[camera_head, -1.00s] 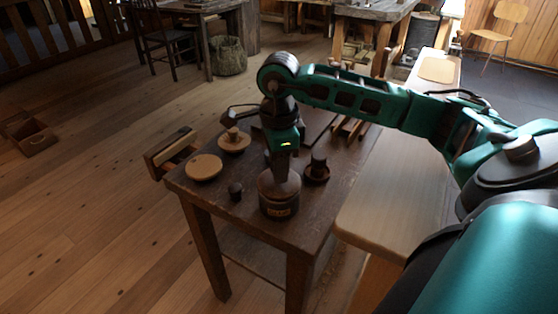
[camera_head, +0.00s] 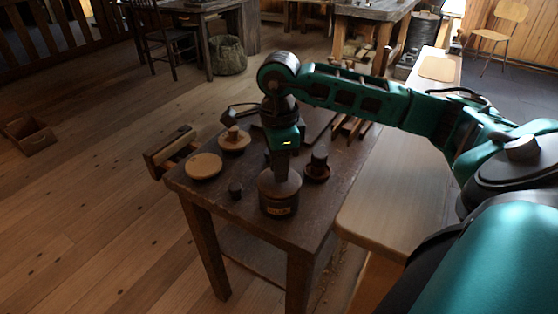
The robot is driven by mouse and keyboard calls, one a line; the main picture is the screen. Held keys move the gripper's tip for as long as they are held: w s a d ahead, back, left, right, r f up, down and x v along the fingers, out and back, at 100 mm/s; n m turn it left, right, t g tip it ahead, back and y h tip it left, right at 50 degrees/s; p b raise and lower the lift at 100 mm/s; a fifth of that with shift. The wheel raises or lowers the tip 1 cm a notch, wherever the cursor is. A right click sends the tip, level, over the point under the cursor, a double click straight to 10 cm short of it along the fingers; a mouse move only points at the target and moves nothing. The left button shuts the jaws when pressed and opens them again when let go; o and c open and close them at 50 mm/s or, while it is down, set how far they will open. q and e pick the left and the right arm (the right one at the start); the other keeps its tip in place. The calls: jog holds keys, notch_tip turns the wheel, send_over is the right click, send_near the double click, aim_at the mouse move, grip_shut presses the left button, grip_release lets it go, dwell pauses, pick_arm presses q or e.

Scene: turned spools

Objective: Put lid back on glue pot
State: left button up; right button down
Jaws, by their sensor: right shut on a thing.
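The glue pot (camera_head: 279,209) is a dark round pot with a small tan label, upright near the front edge of the dark wooden table (camera_head: 255,225). Its brownish domed lid (camera_head: 268,187) sits at the pot's mouth and looks level. I cannot tell whether it is fully seated. My right gripper (camera_head: 281,172) points straight down above the pot and is shut on the top of the lid. The fingers hide the lid's knob. My left gripper is not in view.
A pale bench (camera_head: 392,205) adjoins on the right.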

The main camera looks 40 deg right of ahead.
dwell(0.8)
jog(key=c, duration=0.7)
grip_release()
jog(key=o, duration=0.3)
jog(key=shift+r+p, duration=2.55)
jog(key=shift+r, duration=0.95)
grip_shut()
